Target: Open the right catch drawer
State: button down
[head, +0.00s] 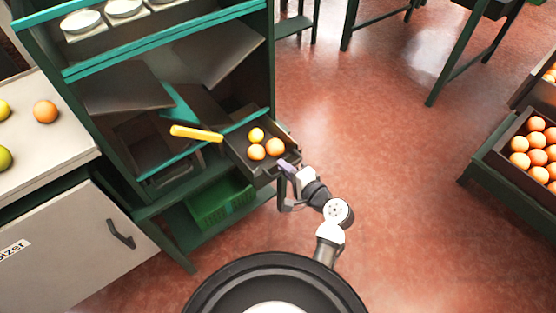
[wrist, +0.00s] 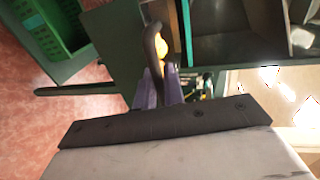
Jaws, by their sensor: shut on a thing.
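My gripper (head: 288,168) is at the drawer's front. In the wrist view, its purple fingers (wrist: 160,95) are shut on the dark drawer handle (wrist: 155,42), which stands up between them. An orange fruit (wrist: 161,47) shows just behind the handle. The handle is mostly hidden by my gripper in the head view.
A yellow bar (head: 196,133) sticks out left of the drawer. A green crate (head: 222,202) sits on the shelf below. A counter with fruit (head: 45,150) is at left. A crate of oranges (head: 520,175) stands at right. The red floor between is clear.

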jog(key=shift+s+d, duration=0.4)
jog(key=shift+s, duration=0.1)
jog(key=c, duration=1.6)
grip_release()
jog(key=shift+s+d+r, duration=0.1)
jog(key=shift+s, duration=0.05)
